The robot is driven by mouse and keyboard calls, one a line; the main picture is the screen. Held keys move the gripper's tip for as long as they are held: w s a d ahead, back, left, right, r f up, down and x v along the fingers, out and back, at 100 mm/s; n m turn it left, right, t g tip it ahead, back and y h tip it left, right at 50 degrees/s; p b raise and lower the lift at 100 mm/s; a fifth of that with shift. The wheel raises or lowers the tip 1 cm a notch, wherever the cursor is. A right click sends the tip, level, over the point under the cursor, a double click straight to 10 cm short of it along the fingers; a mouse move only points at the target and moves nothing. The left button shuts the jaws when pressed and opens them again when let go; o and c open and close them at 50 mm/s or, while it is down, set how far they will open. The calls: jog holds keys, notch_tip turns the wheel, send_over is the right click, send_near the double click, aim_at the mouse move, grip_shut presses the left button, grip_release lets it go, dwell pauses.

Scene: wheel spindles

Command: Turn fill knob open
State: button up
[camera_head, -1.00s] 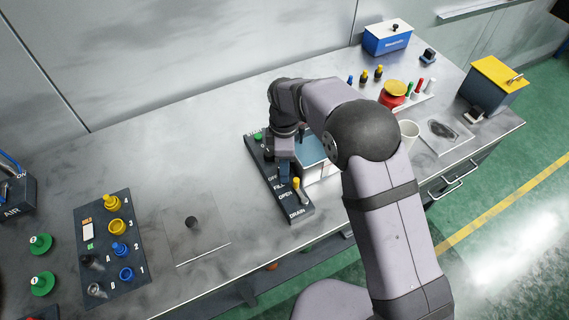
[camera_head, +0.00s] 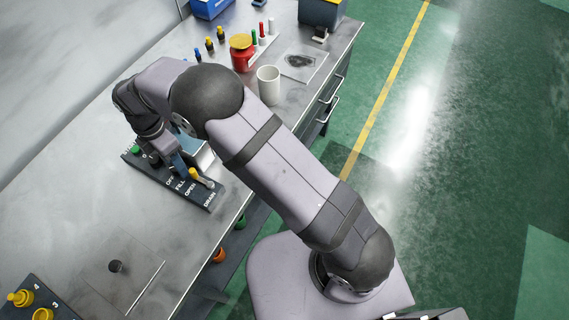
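A dark control panel (camera_head: 214,197) lies along the table's front edge, with OFF, FILL, OPEN and DRAIN labels. It carries a green button (camera_head: 135,149) at its far end and a yellow-tipped lever (camera_head: 196,175) near the DRAIN label. My gripper (camera_head: 177,166) points down at the middle of the panel, by the OFF and FILL labels. The fill knob itself is not clearly visible; my gripper and wrist cover that area. I cannot tell whether the fingers are apart or shut, or touching the knob.
A white cup (camera_head: 268,86), a red jar with a yellow lid (camera_head: 242,54) and several small bottles stand farther back.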

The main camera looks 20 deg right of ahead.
jog(key=n, duration=0.4)
jog(key=shift+a, duration=0.1)
jog(key=shift+n, duration=0.3)
jog(key=r+b, duration=0.1)
jog(key=r, duration=0.2)
jog(key=r+b, duration=0.1)
jog(key=r, duration=0.3)
jog(key=shift+w+a+r, duration=0.1)
jog(key=shift+a, duration=0.1)
jog(key=s+d+r+m, duration=0.1)
jog(key=d+m, duration=0.9)
jog(key=d, duration=0.4)
jog(key=s+d+f+m, duration=0.2)
jog(key=s+d+m, duration=1)
jog(key=d+m, duration=0.4)
jog(key=shift+s+f+b, duration=0.3)
jog(key=shift+s+b, duration=0.05)
jog(key=shift+b, duration=0.1)
jog(key=shift+a, duration=0.1)
